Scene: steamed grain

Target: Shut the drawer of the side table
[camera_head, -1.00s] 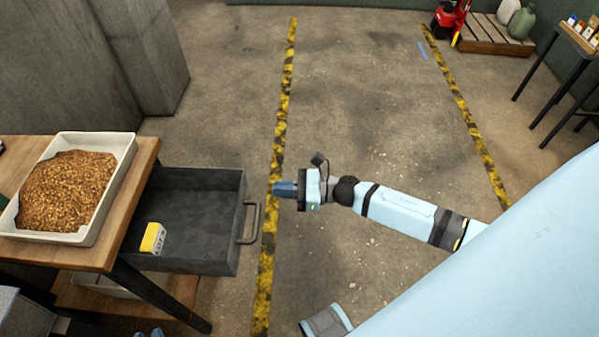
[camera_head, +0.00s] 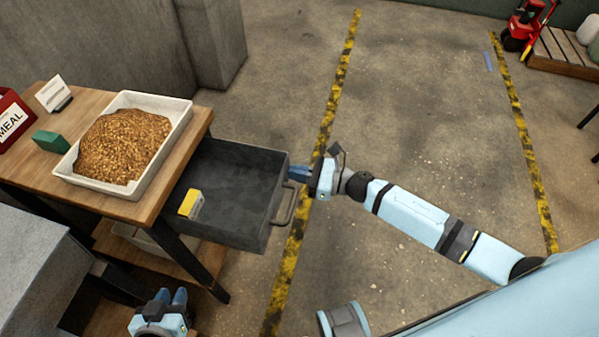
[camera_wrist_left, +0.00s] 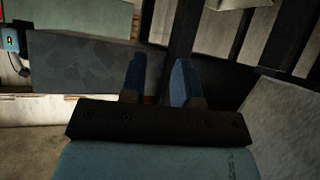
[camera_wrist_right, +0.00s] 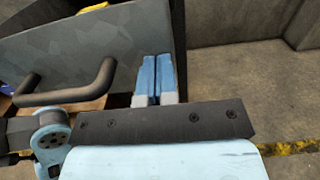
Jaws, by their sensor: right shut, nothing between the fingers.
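The grey drawer (camera_head: 258,237) of the wooden side table (camera_head: 205,118) stands pulled out to the right, with a yellow-and-white box (camera_head: 190,204) inside it. Its bar handle (camera_head: 284,208) is on the front panel and also shows in the right wrist view (camera_wrist_right: 75,94). My right gripper (camera_head: 296,172) is shut and empty, its tips at the far end of the drawer front, beside the handle. In the right wrist view its fingers (camera_wrist_right: 153,78) are close to the panel; contact cannot be told. My left gripper (camera_head: 172,298) is open and empty, low in front of the table.
A white tray of grain (camera_head: 187,107) sits on the table top with a green block (camera_head: 50,141), a white card (camera_head: 52,94) and a red meal box (camera_head: 12,118). A grey block (camera_head: 35,250) stands at the lower left.

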